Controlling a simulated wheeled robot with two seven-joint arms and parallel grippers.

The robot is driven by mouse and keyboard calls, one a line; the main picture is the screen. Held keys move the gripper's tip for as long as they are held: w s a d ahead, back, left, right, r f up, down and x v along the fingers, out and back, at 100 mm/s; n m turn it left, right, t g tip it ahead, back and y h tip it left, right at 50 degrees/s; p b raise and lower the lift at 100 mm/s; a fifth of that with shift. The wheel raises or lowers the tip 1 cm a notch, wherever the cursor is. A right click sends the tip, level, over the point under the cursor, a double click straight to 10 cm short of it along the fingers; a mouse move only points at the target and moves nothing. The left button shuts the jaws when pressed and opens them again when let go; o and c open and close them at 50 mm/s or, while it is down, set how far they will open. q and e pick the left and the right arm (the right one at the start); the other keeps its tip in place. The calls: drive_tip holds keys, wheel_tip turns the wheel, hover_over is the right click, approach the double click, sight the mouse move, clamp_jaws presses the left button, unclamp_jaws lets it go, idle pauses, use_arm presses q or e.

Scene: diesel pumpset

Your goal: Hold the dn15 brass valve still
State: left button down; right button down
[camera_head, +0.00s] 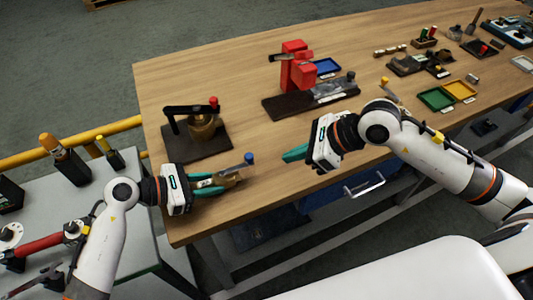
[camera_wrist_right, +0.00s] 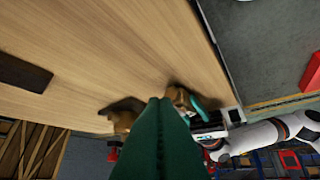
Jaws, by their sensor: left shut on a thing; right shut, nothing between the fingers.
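The brass valve (camera_head: 231,181) is a small brownish-gold piece near the front-left edge of the wooden bench. A rod with a blue knob (camera_head: 249,158) rises beside it; I cannot tell if they are joined. My left gripper (camera_head: 212,187) has its green fingers shut on the valve and partly hides it. The valve also shows in the right wrist view (camera_wrist_right: 178,97), beside the left fingers. My right gripper (camera_head: 292,154) is shut and empty, above the bench to the right of the valve and apart from it. Its fingers fill the middle of the right wrist view (camera_wrist_right: 160,140).
The wooden bench (camera_head: 240,80) holds a brass piece (camera_head: 204,126) with a black clamp on a dark board, and a red vise (camera_head: 293,66) on a dark base. Green (camera_head: 436,98) and yellow (camera_head: 459,89) trays lie right. A grey side table stands left. Bare wood lies between the boards.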

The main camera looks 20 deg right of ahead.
sight(252, 162)
drive_tip(key=w+a, duration=0.1)
drive_tip(key=a+f, duration=0.1)
drive_tip(key=a, duration=0.1)
drive_tip(key=w+a+f, duration=0.1)
drive_tip(key=shift+w+a, duration=0.15)
drive_tip(key=shift+w, duration=0.2)
drive_tip(key=shift+w+a+f, duration=0.1)
drive_tip(key=shift+w+a, duration=0.2)
drive_tip(key=shift+a, duration=0.2)
drive_tip(key=shift+w, duration=0.15)
